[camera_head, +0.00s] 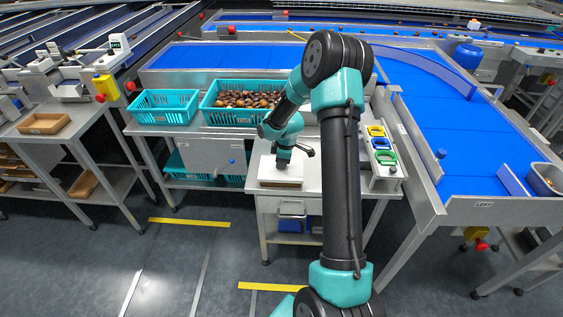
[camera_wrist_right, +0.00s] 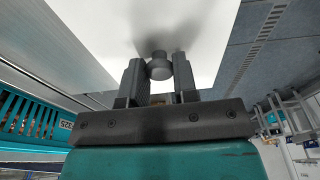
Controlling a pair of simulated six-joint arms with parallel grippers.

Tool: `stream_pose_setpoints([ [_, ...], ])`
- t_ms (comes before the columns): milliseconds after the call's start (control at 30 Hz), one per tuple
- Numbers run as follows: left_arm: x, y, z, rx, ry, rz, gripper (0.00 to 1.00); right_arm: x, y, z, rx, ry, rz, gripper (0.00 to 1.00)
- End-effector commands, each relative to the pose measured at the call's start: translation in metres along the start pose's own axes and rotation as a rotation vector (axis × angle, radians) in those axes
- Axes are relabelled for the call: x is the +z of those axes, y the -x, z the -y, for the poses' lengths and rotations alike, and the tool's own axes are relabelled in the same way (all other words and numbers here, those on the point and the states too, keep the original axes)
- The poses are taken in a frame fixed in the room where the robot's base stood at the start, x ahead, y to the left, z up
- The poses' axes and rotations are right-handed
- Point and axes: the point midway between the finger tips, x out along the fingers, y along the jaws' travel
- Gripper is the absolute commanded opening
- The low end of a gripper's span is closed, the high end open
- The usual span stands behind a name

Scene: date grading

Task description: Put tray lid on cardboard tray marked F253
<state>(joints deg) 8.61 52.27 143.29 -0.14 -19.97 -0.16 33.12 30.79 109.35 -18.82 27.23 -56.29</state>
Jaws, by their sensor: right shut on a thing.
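The white tray lid (camera_head: 267,172) is over the small metal table in the middle of the head view. Its flat white face fills the upper part of the right wrist view (camera_wrist_right: 128,30), with a round grey knob (camera_wrist_right: 160,66). My right gripper (camera_head: 282,164) is shut on the knob, its two fingers (camera_wrist_right: 160,75) on either side. A brown edge shows under the lid, but most of what lies beneath is hidden. I cannot read an F253 mark. A brown cardboard tray (camera_head: 45,123) sits on the left table. My left gripper is not in view.
Teal crates stand behind the lid, one empty (camera_head: 163,107) and one full of dates (camera_head: 218,114). Yellow, blue and green bins (camera_head: 381,143) stand to its right. A blue conveyor (camera_head: 455,140) runs along the right. My right arm crosses the middle of the head view.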

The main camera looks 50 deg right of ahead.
Motion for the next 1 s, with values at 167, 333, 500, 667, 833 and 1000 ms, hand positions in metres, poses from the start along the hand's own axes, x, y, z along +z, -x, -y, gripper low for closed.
stream_pose_setpoints([
  [167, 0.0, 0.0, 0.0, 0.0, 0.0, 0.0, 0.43, 0.0004, -0.0017, 0.0, 0.0, 0.0, 0.0, 0.05],
  [333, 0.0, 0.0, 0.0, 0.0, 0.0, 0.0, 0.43, 0.0006, -0.0032, 0.0, 0.0, 0.0, 0.0, 0.05],
  [500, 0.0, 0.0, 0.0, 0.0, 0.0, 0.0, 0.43, 0.0007, -0.004, 0.0, 0.0, 0.0, 0.0, 0.33],
  [667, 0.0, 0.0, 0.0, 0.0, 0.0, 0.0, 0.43, 0.0007, -0.004, 0.0, 0.0, 0.0, 0.0, 0.48],
  [833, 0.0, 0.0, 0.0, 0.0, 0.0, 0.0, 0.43, 0.0007, -0.004, 0.0, 0.0, 0.0, 0.0, 0.57],
  [1000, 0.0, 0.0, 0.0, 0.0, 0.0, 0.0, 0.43, 0.0007, -0.004, 0.0, 0.0, 0.0, 0.0, 0.66],
])
